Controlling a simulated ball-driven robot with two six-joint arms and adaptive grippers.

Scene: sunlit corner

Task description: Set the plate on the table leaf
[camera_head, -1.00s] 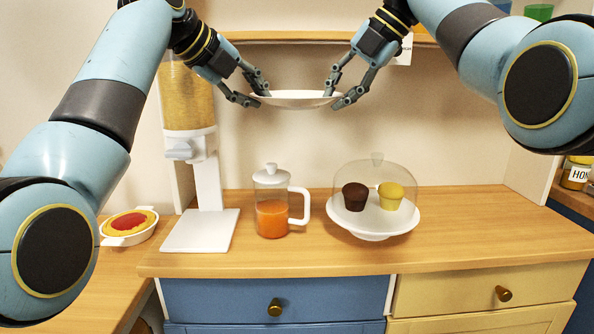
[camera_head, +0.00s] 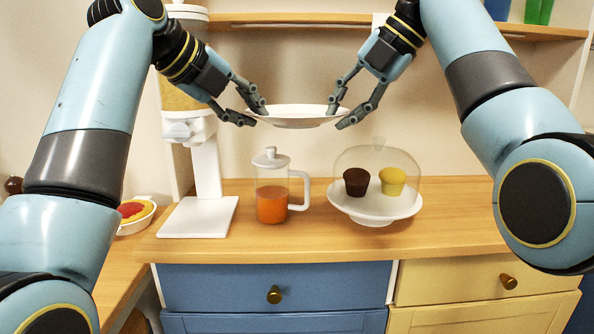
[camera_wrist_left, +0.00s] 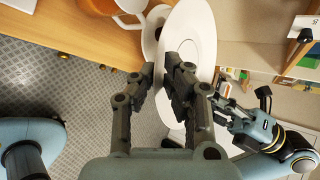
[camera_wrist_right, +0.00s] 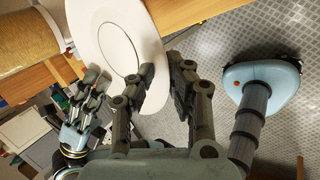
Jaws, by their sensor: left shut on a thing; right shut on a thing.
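A white plate (camera_head: 296,117) is held up in the air, roughly level, in the head view. My left gripper (camera_head: 250,117) is shut on its left rim and my right gripper (camera_head: 340,116) is shut on its right rim. The plate also shows in the left wrist view (camera_wrist_left: 203,35) and in the right wrist view (camera_wrist_right: 103,32), with a finger on each side of its rim. The plate looks empty. I cannot tell which surface is the table leaf; a wooden counter (camera_head: 440,225) lies below the plate.
On the counter stand a white dispenser (camera_head: 205,160), a glass jug (camera_head: 271,190) with orange drink, and a domed cake stand (camera_head: 375,210) with two muffins. A pie dish (camera_head: 135,222) is at the left. A shelf (camera_head: 300,25) runs behind the arms. The counter's right part is bare.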

